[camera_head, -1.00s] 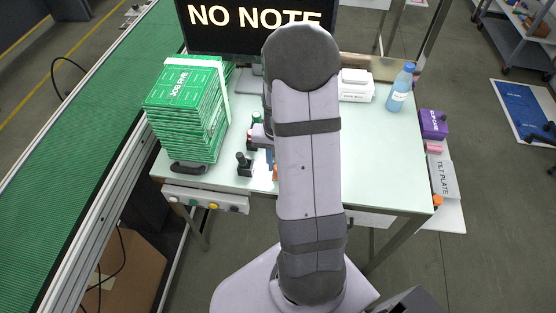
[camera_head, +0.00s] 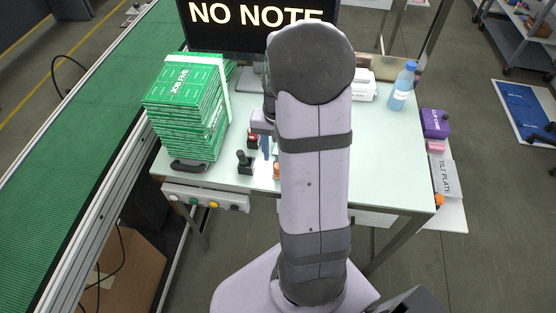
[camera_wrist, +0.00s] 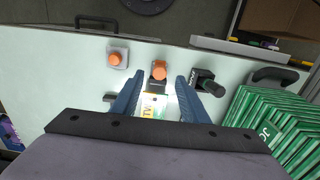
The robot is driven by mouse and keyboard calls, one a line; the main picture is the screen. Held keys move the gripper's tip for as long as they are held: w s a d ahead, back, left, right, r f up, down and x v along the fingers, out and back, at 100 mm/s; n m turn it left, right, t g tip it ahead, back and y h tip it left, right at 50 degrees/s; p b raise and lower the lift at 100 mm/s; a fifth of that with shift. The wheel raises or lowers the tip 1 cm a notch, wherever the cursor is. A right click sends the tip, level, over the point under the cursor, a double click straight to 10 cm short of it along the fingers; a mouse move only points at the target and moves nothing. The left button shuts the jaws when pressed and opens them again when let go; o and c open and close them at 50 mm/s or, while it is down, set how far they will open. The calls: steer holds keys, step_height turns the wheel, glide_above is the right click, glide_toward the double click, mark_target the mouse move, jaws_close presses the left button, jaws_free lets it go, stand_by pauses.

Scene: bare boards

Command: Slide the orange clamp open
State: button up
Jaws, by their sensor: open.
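An orange block on a dark base, which looks like the orange clamp (camera_wrist: 159,70), stands at the end of a small lit printed card (camera_wrist: 152,107) in the wrist view. My gripper (camera_wrist: 158,77) is open, with its blue fingers on either side of the card and their tips near the clamp. I cannot tell if the fingers touch anything. In the head view my gripper (camera_head: 266,156) points down at the table, and my arm hides much of this area. A second orange knob (camera_wrist: 115,58) sits on a pale square base beside the clamp.
A black knobbed fixture (camera_wrist: 207,82) stands close to one finger. A stack of green boards (camera_head: 185,110) is at the table's left, with a dark handle (camera_head: 188,167) in front. A blue bottle (camera_head: 403,86) and white boxes (camera_head: 363,88) stand at the right rear.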

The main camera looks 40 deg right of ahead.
steer(key=shift+r, duration=1.3)
steer(key=shift+w+n, duration=0.15)
steer(key=shift+n, duration=0.25)
steer(key=s+a+f+n+g, duration=0.1)
steer(key=s+a+n, duration=0.2)
steer(key=s+a, duration=0.3)
steer(key=s+a+f+n, duration=0.2)
steer(key=s+a, duration=0.4)
steer(key=w+a+r+n+t, duration=0.1)
steer(key=w+a+r+n, duration=0.15)
steer(key=a, duration=0.25)
step_height(320, 180, down, 40)
steer(key=b, duration=4.1)
steer(key=shift+s+f+n, duration=0.25)
steer(key=shift+s+n, duration=0.1)
steer(key=shift+s, duration=0.1)
